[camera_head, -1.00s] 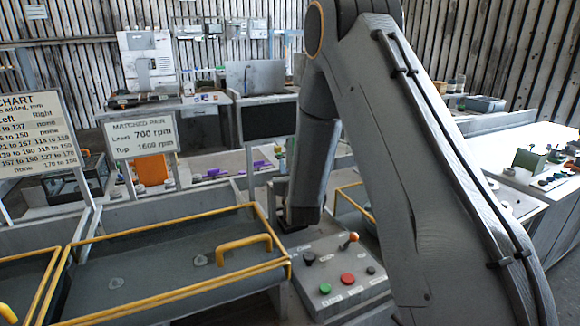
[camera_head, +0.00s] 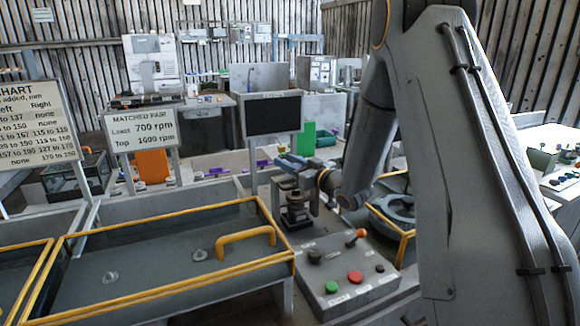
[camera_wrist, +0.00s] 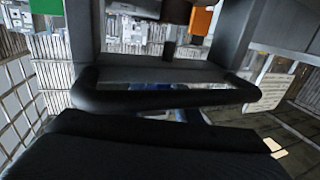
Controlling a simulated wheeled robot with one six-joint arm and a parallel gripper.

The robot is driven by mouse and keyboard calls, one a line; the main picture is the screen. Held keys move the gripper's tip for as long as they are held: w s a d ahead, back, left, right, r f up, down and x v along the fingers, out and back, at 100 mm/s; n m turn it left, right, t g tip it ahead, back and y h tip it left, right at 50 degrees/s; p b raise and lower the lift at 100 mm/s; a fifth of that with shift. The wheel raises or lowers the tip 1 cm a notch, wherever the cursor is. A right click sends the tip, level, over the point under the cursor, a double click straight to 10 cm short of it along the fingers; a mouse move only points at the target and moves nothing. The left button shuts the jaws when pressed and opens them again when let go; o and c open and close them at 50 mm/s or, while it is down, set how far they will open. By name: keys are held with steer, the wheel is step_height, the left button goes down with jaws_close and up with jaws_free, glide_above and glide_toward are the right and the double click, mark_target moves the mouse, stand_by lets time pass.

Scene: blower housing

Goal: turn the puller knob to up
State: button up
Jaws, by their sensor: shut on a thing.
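The grey control panel (camera_head: 350,285) stands in the lower middle of the head view. A dark knob (camera_head: 315,257) sits at its rear left, and nothing is seen touching it. My gripper (camera_head: 296,178) is behind and above the panel, beside a dark stacked fixture (camera_head: 296,213). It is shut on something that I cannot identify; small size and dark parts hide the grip. In the wrist view a dark bar (camera_wrist: 165,99) crosses the middle, with a little blue showing behind it. The panel does not show there.
The panel also has a green button (camera_head: 331,287), a red button (camera_head: 355,278) and an orange-tipped lever (camera_head: 356,237). A yellow-railed tray (camera_head: 150,265) lies to the left. A round grey housing (camera_head: 398,208) is at the right, close to my arm.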

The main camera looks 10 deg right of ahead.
steer(key=n+g+y, duration=0.1)
steer(key=g+y, duration=0.1)
steer(key=a+n+g+y+b, duration=0.1)
steer(key=n+g+y, duration=0.1)
steer(key=s+n+g+y, duration=0.1)
steer(key=n+y, duration=0.1)
steer(key=shift+a+g, duration=0.15)
steer(key=shift+g, duration=0.25)
steer(key=shift+s+r+n+b, duration=0.1)
steer(key=shift+n+b, duration=0.2)
steer(key=o, duration=1.1)
steer(key=shift+c, duration=0.2)
step_height(320, 180, up, 10)
steer(key=b, duration=0.2)
